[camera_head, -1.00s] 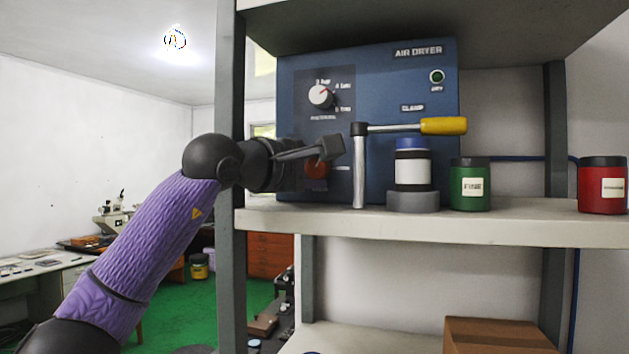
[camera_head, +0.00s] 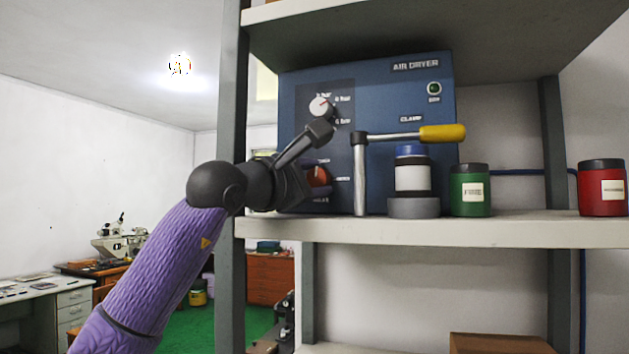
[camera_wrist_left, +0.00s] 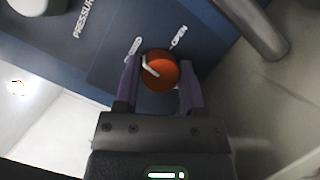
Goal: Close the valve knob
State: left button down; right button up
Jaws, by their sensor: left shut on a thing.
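The orange-red valve knob (camera_head: 318,177) sits low on the front of the blue air dryer box (camera_head: 385,100). It also shows in the left wrist view (camera_wrist_left: 160,72), with a pale pointer line slanting toward the left of two small labels, which I cannot read surely. My left gripper (camera_head: 312,160) is at the box front with its jaws shut on the knob. In the left wrist view its purple-grey fingers (camera_wrist_left: 160,78) lie on either side of the knob. In the head view one finger reaches up and right, and part of the knob is hidden. My right gripper is not in view.
A white pressure knob (camera_head: 320,106) is just above my finger. Right of it, a clamp with a yellow handle (camera_head: 442,133) stands over a blue-capped jar (camera_head: 412,178). Green (camera_head: 470,192) and red (camera_head: 602,190) jars stand farther right. A shelf post (camera_head: 232,130) is left.

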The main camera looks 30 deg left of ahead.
pick_arm(q)
jog(key=shift+f, duration=0.15)
jog(key=shift+c, duration=1)
grip_release()
jog(key=s+a+f+b, duration=0.1)
jog(key=s+b, duration=0.2)
jog(key=s, duration=0.6)
jog(key=shift+s+b, duration=0.35)
jog(key=shift+s, duration=0.05)
